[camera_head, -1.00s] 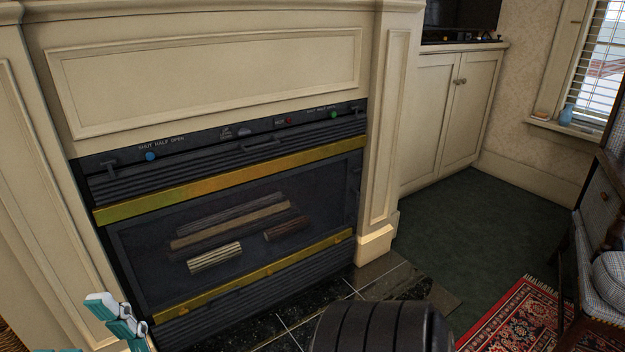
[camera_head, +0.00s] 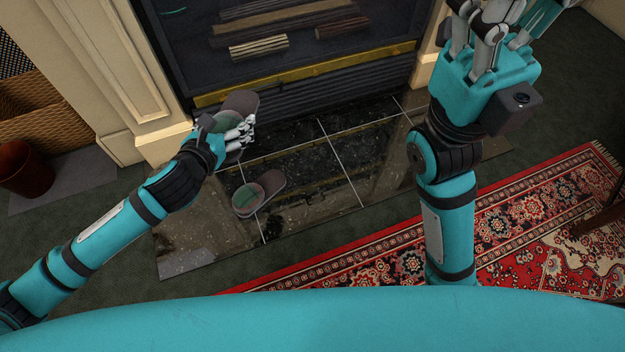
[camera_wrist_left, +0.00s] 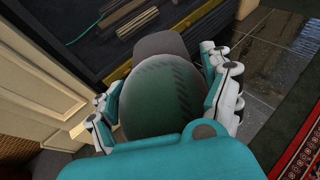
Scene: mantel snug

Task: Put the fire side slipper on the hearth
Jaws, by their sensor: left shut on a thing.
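My left gripper (camera_head: 236,132) is shut on a grey-brown slipper (camera_head: 240,104) with a green inside, in front of the left part of the fireplace. In the left wrist view its green insole (camera_wrist_left: 163,98) fills the middle, with fingers on both sides and its grey toe towards the fireplace. I cannot tell how high it is above the hearth. A second, similar slipper (camera_head: 272,182) lies on the dark polished hearth (camera_head: 325,165), nearer to me. My right gripper (camera_head: 503,35) is raised at upper right, its fingers spread, open and empty.
The fireplace (camera_head: 300,70) with its brass strip stands behind the hearth. A woven basket (camera_head: 45,115) and a dark red bucket (camera_head: 25,168) are at left. A red patterned rug (camera_head: 500,235) lies at right. The right half of the hearth is clear.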

